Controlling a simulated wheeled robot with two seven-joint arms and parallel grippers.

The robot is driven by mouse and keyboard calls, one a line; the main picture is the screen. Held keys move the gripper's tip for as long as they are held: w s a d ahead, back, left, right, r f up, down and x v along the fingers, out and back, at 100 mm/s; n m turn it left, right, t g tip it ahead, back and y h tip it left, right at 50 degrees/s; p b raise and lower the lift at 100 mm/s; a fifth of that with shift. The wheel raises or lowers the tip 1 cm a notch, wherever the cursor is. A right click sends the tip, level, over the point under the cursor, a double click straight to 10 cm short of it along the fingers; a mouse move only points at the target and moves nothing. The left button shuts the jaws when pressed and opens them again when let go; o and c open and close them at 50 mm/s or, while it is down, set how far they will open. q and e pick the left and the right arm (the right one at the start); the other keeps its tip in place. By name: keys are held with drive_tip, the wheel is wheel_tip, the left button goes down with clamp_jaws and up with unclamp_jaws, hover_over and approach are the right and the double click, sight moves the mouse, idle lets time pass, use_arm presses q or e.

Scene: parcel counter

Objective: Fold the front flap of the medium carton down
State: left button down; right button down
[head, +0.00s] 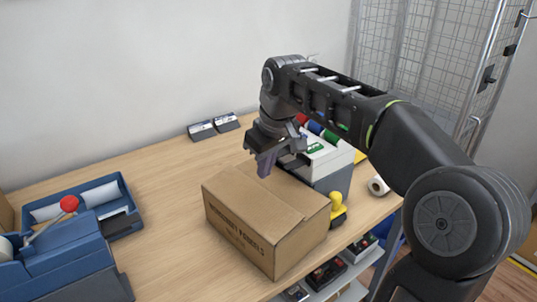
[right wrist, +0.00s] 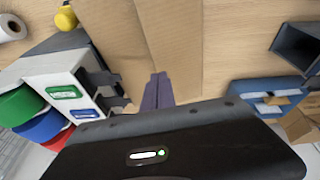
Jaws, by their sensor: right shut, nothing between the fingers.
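The medium carton (head: 240,225) is a brown cardboard box with printed lettering on its front side, standing on the wooden counter. Its front flap (head: 250,200) lies down flat or nearly flat across the top, and a seam runs between it and the panel behind. My right gripper (head: 265,165) is shut and empty, fingers pointing down at the far part of the carton top. In the right wrist view, the closed fingertips (right wrist: 158,78) are over the brown cardboard (right wrist: 172,45) beside the seam; I cannot tell whether they touch. My left gripper is not in view.
A white and grey holder (head: 325,160) with colored rolls stands close behind the carton. A yellow-handled stamp (head: 337,205) and a paper roll (head: 378,186) are to its right. A blue tray (head: 118,218) and a blue device with a red knob (head: 69,204) are at left. The counter between is clear.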

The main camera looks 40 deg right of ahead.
sight(266, 190)
drive_tip(key=f, duration=0.4)
drive_tip(key=shift+w+d+f, duration=0.2)
drive_tip(key=shift+d+f, duration=0.15)
drive_tip(key=shift+f, duration=0.05)
drive_tip(key=shift+d+f, duration=0.15)
drive_tip(key=shift+f, duration=0.4)
drive_tip(key=shift+r, duration=0.25)
drive_tip(key=shift+r+p, duration=0.55)
drive_tip(key=shift+r, duration=0.1)
